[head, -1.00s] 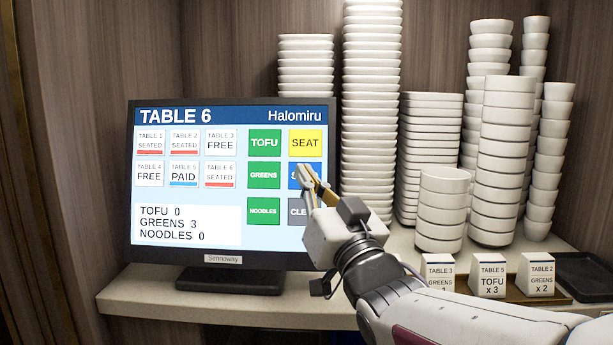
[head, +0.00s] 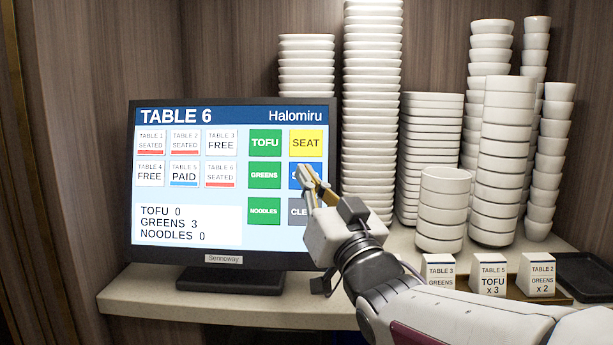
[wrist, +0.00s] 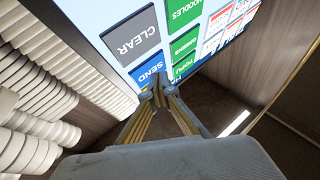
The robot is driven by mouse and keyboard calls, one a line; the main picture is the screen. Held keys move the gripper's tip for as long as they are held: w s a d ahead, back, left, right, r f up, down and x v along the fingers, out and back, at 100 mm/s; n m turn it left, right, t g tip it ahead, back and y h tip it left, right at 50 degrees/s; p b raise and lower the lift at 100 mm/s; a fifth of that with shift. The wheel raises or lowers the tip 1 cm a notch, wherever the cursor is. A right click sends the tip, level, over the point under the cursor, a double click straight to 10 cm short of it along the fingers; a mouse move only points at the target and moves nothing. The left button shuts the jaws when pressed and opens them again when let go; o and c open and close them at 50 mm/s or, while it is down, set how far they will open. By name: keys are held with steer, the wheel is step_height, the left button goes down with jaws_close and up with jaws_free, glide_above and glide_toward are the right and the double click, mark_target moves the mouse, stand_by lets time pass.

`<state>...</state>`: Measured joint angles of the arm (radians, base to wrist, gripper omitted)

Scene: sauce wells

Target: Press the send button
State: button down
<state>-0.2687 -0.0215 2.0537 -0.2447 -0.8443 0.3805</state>
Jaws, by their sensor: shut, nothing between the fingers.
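The touch screen (head: 188,198) stands on the shelf and reads TABLE 6, with TOFU 0, GREENS 3, NOODLES 0. The blue send button (head: 293,184) is in its right column, under the yellow SEAT button and above the grey CLEAR button, and is mostly hidden by my gripper in the head view. The wrist view shows the SEND label (wrist: 152,73). My gripper (head: 306,172) is shut and empty, its fingertips in front of the blue button. In the wrist view the fingertips (wrist: 154,92) lie at the button's edge. I cannot tell whether they touch the screen.
Tall stacks of white bowls (head: 370,110) and cups (head: 548,150) stand right of the screen. Several small order cards (head: 490,276) stand on a tray at the front right, beside a black dish (head: 585,272). The shelf's front left (head: 140,295) is clear.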

steer(key=shift+w+f, duration=0.15)
steer(key=shift+w, duration=0.25)
stand_by(0.7)
steer(key=shift+s, duration=0.2)
steer(key=shift+s+r, duration=0.25)
steer(key=shift+s, duration=0.35)
steer(key=shift+s, duration=0.1)
stand_by(0.4)
steer(key=shift+s+r, duration=0.25)
steer(key=shift+s, duration=0.5)
steer(key=shift+s+r, duration=0.25)
steer(key=shift+s, duration=0.55)
steer(key=shift+s+r, duration=0.25)
steer(key=shift+s, duration=0.5)
